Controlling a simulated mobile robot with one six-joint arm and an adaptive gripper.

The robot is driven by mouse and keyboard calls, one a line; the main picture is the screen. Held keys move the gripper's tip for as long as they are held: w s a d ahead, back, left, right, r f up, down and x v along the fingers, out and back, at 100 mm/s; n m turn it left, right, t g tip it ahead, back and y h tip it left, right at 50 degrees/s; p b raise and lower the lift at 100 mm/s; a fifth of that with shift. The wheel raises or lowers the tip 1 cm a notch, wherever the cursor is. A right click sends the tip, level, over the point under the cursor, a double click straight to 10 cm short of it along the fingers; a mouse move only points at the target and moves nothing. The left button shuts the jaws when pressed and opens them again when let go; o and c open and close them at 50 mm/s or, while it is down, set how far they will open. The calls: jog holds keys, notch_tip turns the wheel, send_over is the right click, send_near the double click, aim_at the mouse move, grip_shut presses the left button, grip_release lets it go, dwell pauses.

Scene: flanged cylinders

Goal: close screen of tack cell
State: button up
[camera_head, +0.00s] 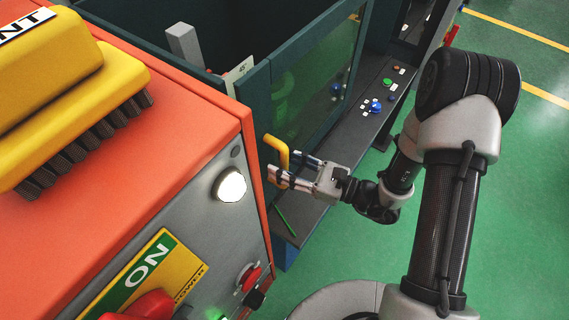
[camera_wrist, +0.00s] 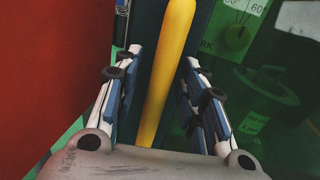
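The screen (camera_head: 312,92) of the tack cell is a green-tinted see-through panel in a dark teal frame, in the head view's upper middle. Its yellow bar handle (camera_head: 276,147) is at the screen's left edge, close to the orange cabinet. My gripper (camera_head: 281,166) is at the handle with its fingers apart. In the wrist view the yellow handle (camera_wrist: 168,70) runs between the two open fingers, with a visible gap on each side. The handle's lower end is partly hidden by the gripper in the head view.
An orange and grey cabinet (camera_head: 200,130) stands close left of my gripper, with a yellow brush (camera_head: 70,100) on top and a lit white lamp (camera_head: 231,186). A dark ledge with buttons (camera_head: 375,106) runs below the screen. Green floor (camera_head: 520,200) is clear at right.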

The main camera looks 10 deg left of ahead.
jog(key=shift+c, duration=0.2)
grip_shut()
dwell(0.3)
dwell(0.3)
